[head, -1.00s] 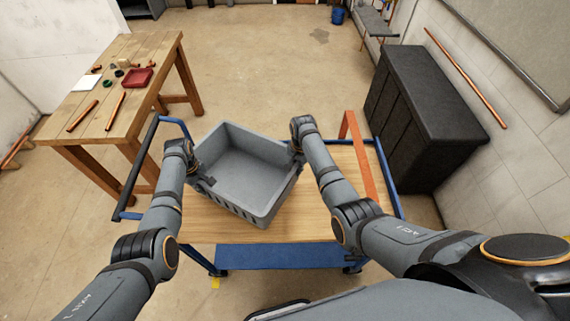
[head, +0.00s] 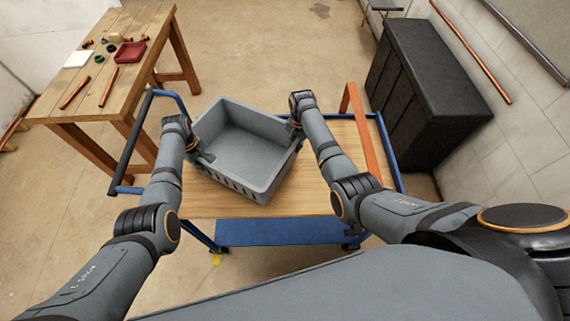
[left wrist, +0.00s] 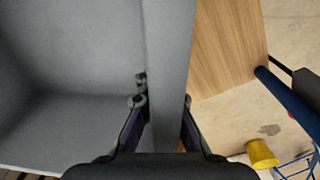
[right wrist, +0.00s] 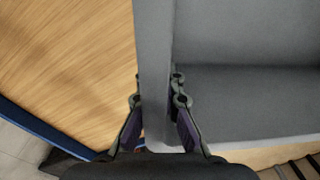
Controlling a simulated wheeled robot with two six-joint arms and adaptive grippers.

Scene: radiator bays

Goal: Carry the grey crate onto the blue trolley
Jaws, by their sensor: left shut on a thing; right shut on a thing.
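The grey crate (head: 243,152) is open-topped and empty, over the wooden deck of the blue trolley (head: 330,190). It sits turned at an angle to the deck; I cannot tell whether its base touches the deck. My left gripper (head: 200,152) is shut on the crate's left wall, with one finger on each side of the wall (left wrist: 170,60) in the left wrist view. My right gripper (head: 296,128) is shut on the crate's right wall, which runs between the fingers in the right wrist view (right wrist: 154,60). The crate's underside is hidden.
An orange bar (head: 360,145) crosses the trolley's right side. A black cabinet (head: 425,95) stands close to the right. A wooden table (head: 130,55) with copper pipes and a red tray (head: 130,52) stands at the left. Open floor (head: 270,50) lies behind the trolley.

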